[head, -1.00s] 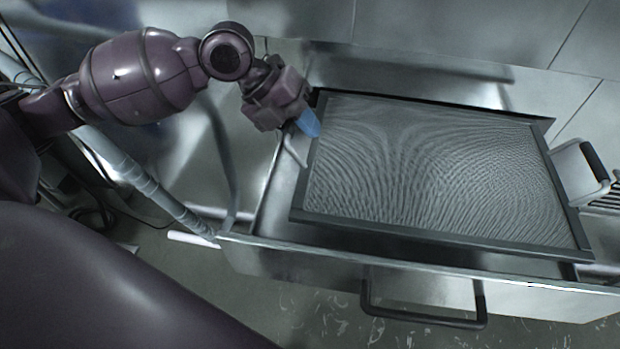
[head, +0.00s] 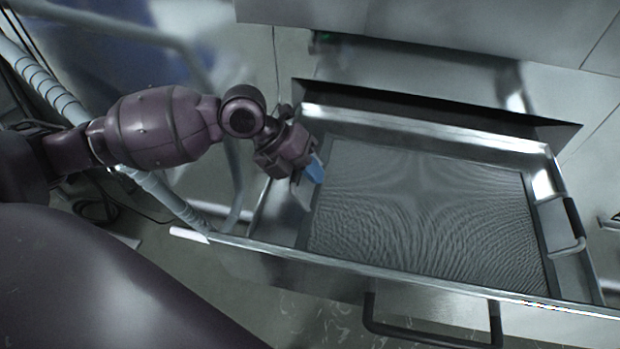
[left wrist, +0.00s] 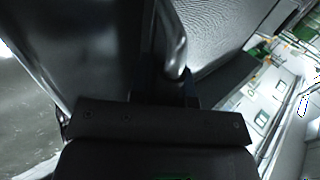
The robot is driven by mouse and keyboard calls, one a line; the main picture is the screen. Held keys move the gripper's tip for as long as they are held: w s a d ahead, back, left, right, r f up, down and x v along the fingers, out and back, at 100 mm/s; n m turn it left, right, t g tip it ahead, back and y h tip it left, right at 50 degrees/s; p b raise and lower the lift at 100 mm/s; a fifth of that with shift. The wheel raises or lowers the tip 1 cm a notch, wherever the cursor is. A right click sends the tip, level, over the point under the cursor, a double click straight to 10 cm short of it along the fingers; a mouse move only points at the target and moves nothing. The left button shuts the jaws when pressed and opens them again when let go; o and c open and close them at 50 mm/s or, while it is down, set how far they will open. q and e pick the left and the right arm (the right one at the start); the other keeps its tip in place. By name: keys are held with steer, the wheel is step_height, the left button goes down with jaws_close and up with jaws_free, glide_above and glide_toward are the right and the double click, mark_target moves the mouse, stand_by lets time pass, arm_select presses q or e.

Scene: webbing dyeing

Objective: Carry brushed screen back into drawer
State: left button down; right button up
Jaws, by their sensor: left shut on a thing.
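The screen (head: 425,205) is a flat rectangular mesh panel in a dark frame with handles at its short sides. In the head view it sits within the walls of the open metal drawer (head: 400,278). A dark-grip handle (head: 573,222) stands at its right end. My left gripper (head: 311,172), with blue at the fingertips, is at the screen's left end and shut on the handle there, which is partly hidden. The mesh also shows in the left wrist view (left wrist: 220,30). My right gripper is not in view.
The drawer's black front pull (head: 430,338) hangs at the near side. The dark cabinet opening (head: 430,112) lies behind the drawer. A ribbed hose or pipe (head: 150,187) runs left of the drawer. Open floor shows below the drawer.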

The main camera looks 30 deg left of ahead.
arm_select(q)
steer(key=shift+f, duration=1)
steer(key=c, duration=1.1)
jaws_free()
steer(key=shift+f, duration=0.1)
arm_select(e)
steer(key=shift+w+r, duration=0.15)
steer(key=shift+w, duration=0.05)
arm_select(q)
steer(key=shift+a+r, duration=0.15)
steer(key=shift+r, duration=0.05)
steer(key=shift+p+v, duration=1.25)
steer(key=shift+v, duration=4.55)
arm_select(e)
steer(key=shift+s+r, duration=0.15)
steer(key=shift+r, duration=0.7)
